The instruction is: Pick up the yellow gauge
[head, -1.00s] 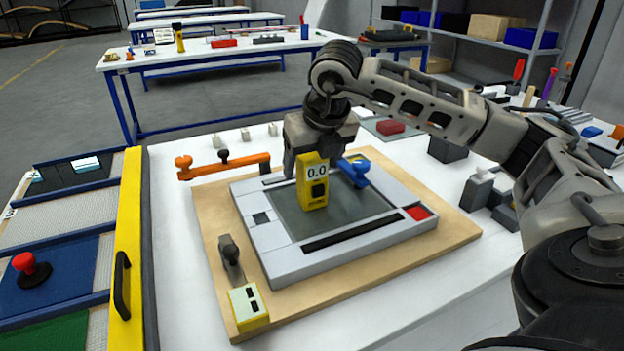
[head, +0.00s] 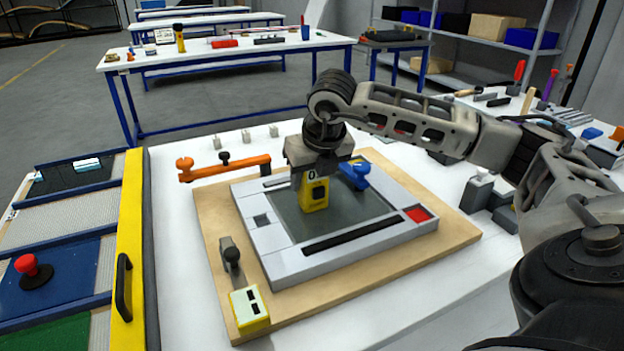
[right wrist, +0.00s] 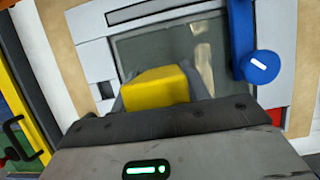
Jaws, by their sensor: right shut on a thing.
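The yellow gauge (head: 316,197) stands upright on the dark glass window of the grey frame in the head view. Its upper part and most of its display are hidden behind my right gripper (head: 314,178). That gripper points down and is shut on the gauge. In the right wrist view the yellow top of the gauge (right wrist: 155,88) sits between the two fingers. I cannot tell whether the gauge's base touches the glass. My left gripper is not in view.
The grey frame (head: 282,262) lies on a wooden board (head: 212,260). A blue clamp (head: 355,175) stands close right of the gripper, an orange clamp (head: 225,168) to the left. A yellow box (head: 249,308) sits at the board's front corner. A yellow-edged tray rack (head: 128,240) is on the left.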

